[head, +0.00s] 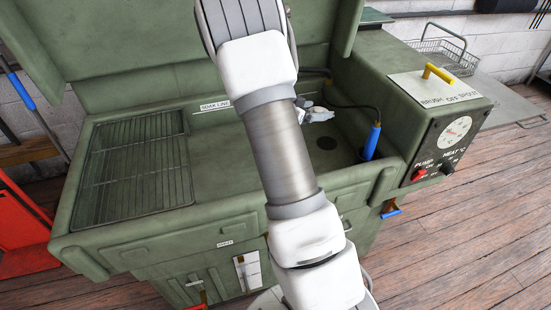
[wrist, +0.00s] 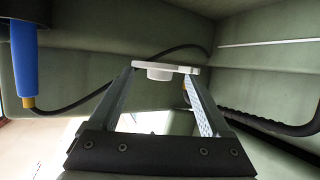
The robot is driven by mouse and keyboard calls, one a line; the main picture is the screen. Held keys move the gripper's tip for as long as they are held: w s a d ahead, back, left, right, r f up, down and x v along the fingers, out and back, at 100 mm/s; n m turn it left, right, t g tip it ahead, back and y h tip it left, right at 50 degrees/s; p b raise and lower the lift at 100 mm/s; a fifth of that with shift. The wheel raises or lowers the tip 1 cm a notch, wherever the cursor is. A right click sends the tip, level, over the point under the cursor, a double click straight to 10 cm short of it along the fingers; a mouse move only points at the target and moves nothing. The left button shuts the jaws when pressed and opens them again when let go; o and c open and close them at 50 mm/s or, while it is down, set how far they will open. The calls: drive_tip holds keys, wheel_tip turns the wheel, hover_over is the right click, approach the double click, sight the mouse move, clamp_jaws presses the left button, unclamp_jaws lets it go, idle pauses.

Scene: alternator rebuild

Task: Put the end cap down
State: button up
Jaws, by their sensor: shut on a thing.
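The end cap (wrist: 162,72) is a pale grey disc with a short round boss on one side, seen in the wrist view. My gripper (wrist: 165,70) is shut on it at its fingertips, one finger on each side. The fingers point into the green washer's basin. In the head view my arm hides most of the gripper, and only a small pale part shows beside the arm, over the basin; I cannot tell whether it is the cap or my gripper. Whether the cap touches any surface is not clear.
The green parts washer (head: 225,165) has a wire rack (head: 130,185) on its left side. A blue-handled brush (head: 372,140) on a black hose stands at the basin's right; it also shows in the wrist view (wrist: 24,70). The basin floor beside my arm looks bare.

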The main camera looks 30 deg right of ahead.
drive_tip(key=shift+a+f, duration=0.2)
drive_tip(key=shift+f, duration=0.1)
drive_tip(key=a+f+b, duration=0.1)
drive_tip(key=a+f, duration=0.1)
drive_tip(key=a, duration=0.1)
drive_tip(key=a+f+b, duration=0.1)
drive_tip(key=a+f, duration=0.1)
drive_tip(key=a, duration=0.2)
drive_tip(key=a+f+b, duration=0.1)
drive_tip(key=a+f, duration=0.1)
drive_tip(key=a, duration=0.2)
drive_tip(key=shift+w+f, duration=0.2)
drive_tip(key=shift+f, duration=0.1)
drive_tip(key=shift+f+b, duration=0.7)
drive_tip(key=shift+f, duration=1.25)
drive_tip(key=shift+f, duration=0.1)
